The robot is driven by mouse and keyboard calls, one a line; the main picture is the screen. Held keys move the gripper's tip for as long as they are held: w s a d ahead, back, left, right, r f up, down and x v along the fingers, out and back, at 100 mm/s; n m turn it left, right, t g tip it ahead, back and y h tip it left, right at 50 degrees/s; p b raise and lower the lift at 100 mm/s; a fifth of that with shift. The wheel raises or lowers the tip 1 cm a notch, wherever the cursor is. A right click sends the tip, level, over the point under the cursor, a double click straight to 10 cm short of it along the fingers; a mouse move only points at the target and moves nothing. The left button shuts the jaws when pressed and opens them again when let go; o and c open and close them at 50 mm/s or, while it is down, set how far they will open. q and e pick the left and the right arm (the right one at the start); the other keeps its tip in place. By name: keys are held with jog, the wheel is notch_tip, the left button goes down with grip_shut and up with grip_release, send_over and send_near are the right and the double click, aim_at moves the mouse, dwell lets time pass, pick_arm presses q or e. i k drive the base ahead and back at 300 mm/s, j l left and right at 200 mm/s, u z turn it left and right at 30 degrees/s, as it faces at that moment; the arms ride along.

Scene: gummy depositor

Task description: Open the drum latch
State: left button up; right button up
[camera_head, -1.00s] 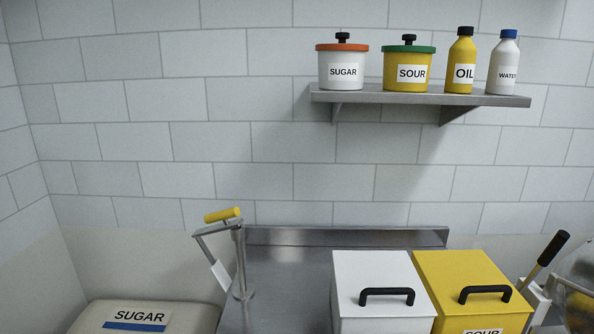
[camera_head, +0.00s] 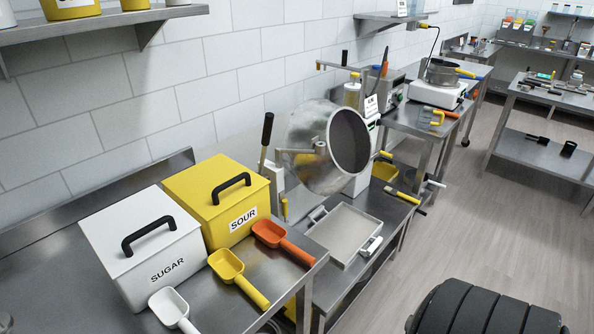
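The steel drum (camera_head: 327,147) is in the centre of the head view, tilted with its round open mouth facing right and toward me. A lever with a black grip (camera_head: 267,130) stands upright to the left of the drum. Neither of my grippers shows in this view.
A white SUGAR bin (camera_head: 140,245) and a yellow SOUR bin (camera_head: 215,190) stand left of the drum, with white, yellow and orange scoops before them. A metal tray (camera_head: 345,232) lies below the drum. Open floor (camera_head: 470,220) is at the right.

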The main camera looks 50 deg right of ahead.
aim_at(285, 202)
jog(key=z, duration=1.4)
jog(key=i+l+u, duration=0.65)
jog(key=i+l, duration=0.15)
jog(key=l, duration=0.2)
